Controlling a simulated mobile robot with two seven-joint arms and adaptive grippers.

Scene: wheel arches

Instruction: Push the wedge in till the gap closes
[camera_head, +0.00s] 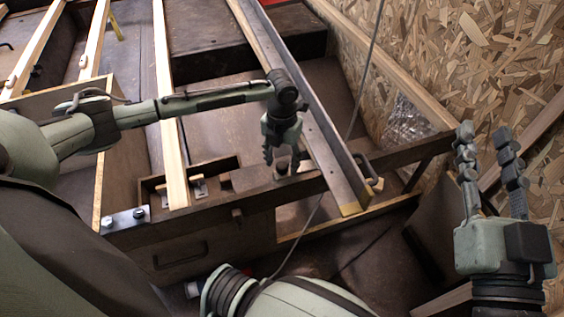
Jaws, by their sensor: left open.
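My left gripper (281,158) points down at the dark cross beam (325,178), its fingers apart. A small dark upright piece (282,170) is right at its fingertips, partly hidden; I cannot tell whether they touch. A small brown peg (238,215) sticks out of the beam's front face to the left, below the gripper. I cannot tell for sure which piece is the wedge, and no gap at it can be made out. My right gripper (490,140) stands at the right with its fingers up and spread, empty, away from the beam.
A long dark rail with a wooden edge (335,160) crosses the beam just right of my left gripper. Pale wooden strips (168,120) lie to the left. A metal plate with bolts (126,219) is at the beam's left end. A chipboard wall (470,60) bounds the right.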

